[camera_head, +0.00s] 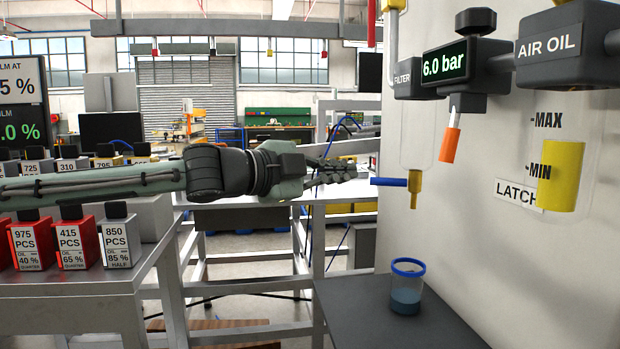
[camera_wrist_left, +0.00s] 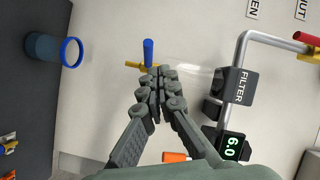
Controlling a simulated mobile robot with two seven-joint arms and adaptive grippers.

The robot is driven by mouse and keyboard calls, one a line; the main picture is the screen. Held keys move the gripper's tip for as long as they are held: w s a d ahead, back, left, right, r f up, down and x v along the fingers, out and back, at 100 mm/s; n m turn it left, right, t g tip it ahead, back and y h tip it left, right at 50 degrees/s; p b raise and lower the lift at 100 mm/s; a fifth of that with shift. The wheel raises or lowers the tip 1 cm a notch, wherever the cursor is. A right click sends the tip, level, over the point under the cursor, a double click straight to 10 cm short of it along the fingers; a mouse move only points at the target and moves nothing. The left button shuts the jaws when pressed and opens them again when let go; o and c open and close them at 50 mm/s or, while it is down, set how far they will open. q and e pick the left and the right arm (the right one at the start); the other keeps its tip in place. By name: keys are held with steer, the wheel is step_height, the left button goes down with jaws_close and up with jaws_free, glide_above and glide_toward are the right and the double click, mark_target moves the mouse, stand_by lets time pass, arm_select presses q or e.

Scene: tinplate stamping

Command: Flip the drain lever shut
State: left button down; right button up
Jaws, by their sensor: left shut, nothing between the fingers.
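The drain lever (camera_head: 389,182) is blue and sticks out level to the left from a yellow drain valve (camera_head: 414,188) below the filter bowl. My left gripper (camera_head: 350,172) is shut and empty, just left of the lever's free end in the head view, with a small gap showing. In the left wrist view the blue lever (camera_wrist_left: 148,52) shows just beyond my left fingertips (camera_wrist_left: 155,78), which partly cover the yellow valve (camera_wrist_left: 135,65). I cannot tell the exact depth between fingers and lever. My right gripper is not in view.
A blue-rimmed cup (camera_head: 406,296) with dark liquid stands on a dark shelf (camera_head: 360,325) below the valve. The filter block (camera_head: 405,79), gauge reading 6.0 bar (camera_head: 445,66) and orange-tipped lever (camera_head: 450,145) are above and right. A red handle (camera_wrist_left: 305,38) shows in the left wrist view.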

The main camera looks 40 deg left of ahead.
arm_select(q)
steer(key=shift+s+a+r+b, duration=0.15)
steer(key=shift+s+a+b, duration=0.05)
steer(key=shift+s+a, duration=0.8)
steer(key=shift+s+a+r+b, duration=0.1)
steer(key=shift+s+a+b, duration=0.1)
steer(key=shift+s+a, duration=0.7)
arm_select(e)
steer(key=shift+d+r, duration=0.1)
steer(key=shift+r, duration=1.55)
arm_select(q)
steer(key=shift+w+a, duration=0.25)
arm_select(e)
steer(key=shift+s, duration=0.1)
